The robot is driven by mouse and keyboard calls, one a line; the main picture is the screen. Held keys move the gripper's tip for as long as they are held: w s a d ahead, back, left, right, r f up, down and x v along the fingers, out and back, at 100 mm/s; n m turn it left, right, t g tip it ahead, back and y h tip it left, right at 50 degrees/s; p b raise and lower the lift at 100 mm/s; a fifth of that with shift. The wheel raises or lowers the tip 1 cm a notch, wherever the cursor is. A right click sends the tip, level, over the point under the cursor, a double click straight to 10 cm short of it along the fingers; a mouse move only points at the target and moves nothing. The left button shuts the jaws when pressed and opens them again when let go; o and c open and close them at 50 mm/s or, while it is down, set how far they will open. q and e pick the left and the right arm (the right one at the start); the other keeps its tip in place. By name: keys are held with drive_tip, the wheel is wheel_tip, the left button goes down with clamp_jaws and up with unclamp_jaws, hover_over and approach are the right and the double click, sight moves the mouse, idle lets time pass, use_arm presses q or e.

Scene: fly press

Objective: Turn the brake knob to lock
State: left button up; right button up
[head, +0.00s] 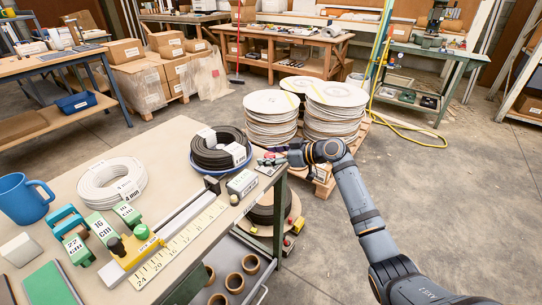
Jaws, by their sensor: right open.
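I cannot tell for certain which part is the brake knob. A small black knob (116,246) stands on the yellow stop block (133,250) beside the ruler (180,241) on the bench. Small yellow and red parts (290,241) show low by the reel (268,210) under the bench's right edge. My right gripper (270,159) is open at the bench's far right corner. It is just right of the black cable coil (218,150) on its blue dish, and apart from the black knob. Its fingertips are small and partly unclear. My left gripper is out of view.
On the bench (165,140) are a white cable coil (108,184), a blue mug (24,198) and several green marked blocks (101,227). Stacked white reels (336,108) stand on a pallet behind my right gripper. Floor right of my arm is clear.

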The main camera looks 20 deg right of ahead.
drive_tip(key=v, duration=1.2)
